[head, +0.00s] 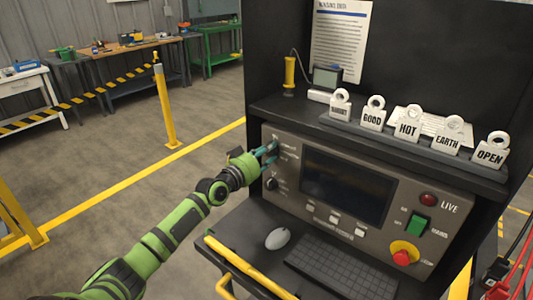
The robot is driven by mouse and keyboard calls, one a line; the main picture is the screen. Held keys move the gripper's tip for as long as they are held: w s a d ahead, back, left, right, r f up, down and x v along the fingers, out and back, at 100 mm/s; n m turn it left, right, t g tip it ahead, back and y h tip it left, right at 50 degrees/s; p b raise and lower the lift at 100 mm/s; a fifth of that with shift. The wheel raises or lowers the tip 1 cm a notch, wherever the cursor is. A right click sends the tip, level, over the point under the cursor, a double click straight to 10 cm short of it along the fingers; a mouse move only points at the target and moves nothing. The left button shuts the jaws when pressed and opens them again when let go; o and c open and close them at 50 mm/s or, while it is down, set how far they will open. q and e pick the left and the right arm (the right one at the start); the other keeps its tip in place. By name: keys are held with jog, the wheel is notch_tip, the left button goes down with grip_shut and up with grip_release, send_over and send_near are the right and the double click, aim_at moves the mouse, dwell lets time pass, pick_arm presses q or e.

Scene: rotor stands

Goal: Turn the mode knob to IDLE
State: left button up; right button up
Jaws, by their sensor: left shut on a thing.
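My left gripper (268,151) is at the upper left corner of the grey control panel (408,203). Its teal fingers are shut on the upper knob there and hide most of it. The small printing around this knob is too small to read, so I cannot tell its setting. A second dark knob (271,184) sits just below, free of the gripper. My right gripper is not in view.
The panel bears a dark screen (348,187), a green switch (418,224) and a red button on yellow (402,256). Labelled tags stand on the shelf above. A keyboard (340,272) and mouse (278,238) lie on the tray below, behind a yellow rail (248,266).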

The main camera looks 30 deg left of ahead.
pick_arm(q)
jog(key=n, duration=0.3)
jog(key=shift+d+f, duration=0.1)
jog(key=shift+f, duration=0.05)
jog(key=shift+n, duration=2.7)
jog(key=shift+d, duration=0.1)
jog(key=o, duration=1.1)
jog(key=shift+o, duration=0.2)
jog(key=shift+w, duration=0.1)
jog(key=s+a, duration=0.1)
jog(key=s, duration=1.1)
